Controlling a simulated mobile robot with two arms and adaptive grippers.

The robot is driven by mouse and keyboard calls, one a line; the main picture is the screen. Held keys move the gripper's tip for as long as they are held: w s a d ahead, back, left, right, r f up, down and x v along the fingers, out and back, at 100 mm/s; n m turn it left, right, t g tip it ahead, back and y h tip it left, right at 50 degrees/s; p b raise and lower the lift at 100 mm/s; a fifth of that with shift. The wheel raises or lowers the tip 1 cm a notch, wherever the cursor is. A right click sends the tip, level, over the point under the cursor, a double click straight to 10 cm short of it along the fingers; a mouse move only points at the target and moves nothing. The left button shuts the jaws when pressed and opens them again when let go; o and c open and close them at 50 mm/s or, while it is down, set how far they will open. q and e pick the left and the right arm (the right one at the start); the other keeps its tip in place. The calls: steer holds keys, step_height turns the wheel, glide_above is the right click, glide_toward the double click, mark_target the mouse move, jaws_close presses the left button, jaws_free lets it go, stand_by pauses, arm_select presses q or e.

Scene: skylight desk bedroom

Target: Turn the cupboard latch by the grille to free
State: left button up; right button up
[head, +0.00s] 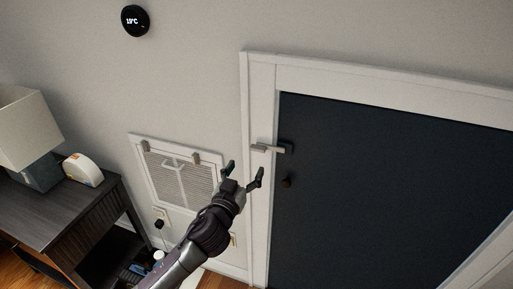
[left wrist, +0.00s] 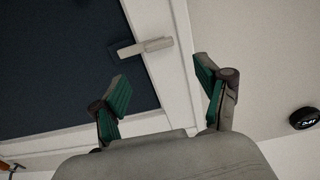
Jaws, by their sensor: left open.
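The cupboard latch (head: 270,148) is a pale metal lever on a dark plate. It lies roughly level across the gap between the dark cupboard door (head: 390,190) and its white frame (head: 258,200). The white grille (head: 182,180) is on the wall to the left of the frame. My left gripper (head: 243,171) is open and empty, below and left of the latch, apart from it. In the left wrist view the latch (left wrist: 146,46) shows beyond the open fingers (left wrist: 164,85), with nothing between them. My right gripper is out of view.
A round black thermostat (head: 135,20) is on the wall. A dark desk (head: 60,215) with a lamp (head: 28,130) and a small white device (head: 83,169) stands at left. The wall above the latch is clear.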

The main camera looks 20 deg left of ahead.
mark_target(257, 149)
arm_select(q)
steer(key=w+p, duration=0.1)
steer(key=w, duration=0.8)
steer(key=shift+w+d, duration=0.1)
steer(key=shift+w, duration=0.05)
steer(key=shift+w+f, duration=0.1)
steer(key=shift+w, duration=0.2)
steer(key=shift+c, duration=0.3)
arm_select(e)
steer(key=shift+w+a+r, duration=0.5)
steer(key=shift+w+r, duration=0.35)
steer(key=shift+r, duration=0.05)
arm_select(q)
steer(key=c, duration=1.1)
jaws_close()
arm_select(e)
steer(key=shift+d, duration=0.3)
